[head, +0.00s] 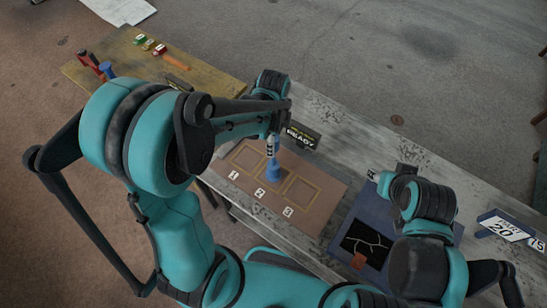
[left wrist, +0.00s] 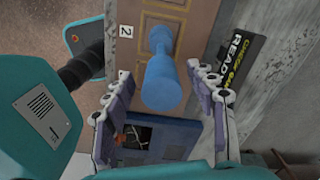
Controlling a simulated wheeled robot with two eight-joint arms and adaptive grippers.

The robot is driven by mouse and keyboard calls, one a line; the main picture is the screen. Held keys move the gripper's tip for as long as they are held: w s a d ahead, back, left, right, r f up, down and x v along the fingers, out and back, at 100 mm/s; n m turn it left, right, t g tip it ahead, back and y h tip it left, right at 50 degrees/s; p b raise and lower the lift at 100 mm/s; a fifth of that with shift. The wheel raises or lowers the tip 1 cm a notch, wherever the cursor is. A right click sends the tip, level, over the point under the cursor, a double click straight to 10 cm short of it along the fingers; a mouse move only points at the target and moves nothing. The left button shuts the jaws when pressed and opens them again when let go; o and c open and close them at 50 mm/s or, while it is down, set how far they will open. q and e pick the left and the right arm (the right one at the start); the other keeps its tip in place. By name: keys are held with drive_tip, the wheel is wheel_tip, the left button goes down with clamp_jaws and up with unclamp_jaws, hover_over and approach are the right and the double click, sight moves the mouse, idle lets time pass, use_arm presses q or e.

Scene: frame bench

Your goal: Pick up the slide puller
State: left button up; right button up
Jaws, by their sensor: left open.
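The slide puller looks to be the blue tool with a round knob and wider body (head: 273,173), standing on the brown numbered board (head: 318,196) around square 2. In the left wrist view the blue tool (left wrist: 165,84) lies between the two fingers, with gaps on both sides. My left gripper (head: 271,146) is right above it, and its fingers (left wrist: 159,75) are open around the tool without visible contact. My right gripper (head: 373,176) is at the edge of a dark blue mat; its fingers are too small to read.
A READY sign (head: 301,136) stands close behind the board. The dark blue mat (head: 349,215) carries a black panel. A yellow work surface (head: 115,62) with small coloured items is at the back left. A tilted number plate (head: 503,226) is at right.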

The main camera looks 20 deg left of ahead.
sight(273, 159)
use_arm(q)
wheel_tip(273, 159, down, 4)
drive_tip(key=shift+w+r, duration=0.1)
drive_tip(key=shift+r, duration=0.15)
clamp_jaws()
drive_tip(key=shift+r, duration=0.1)
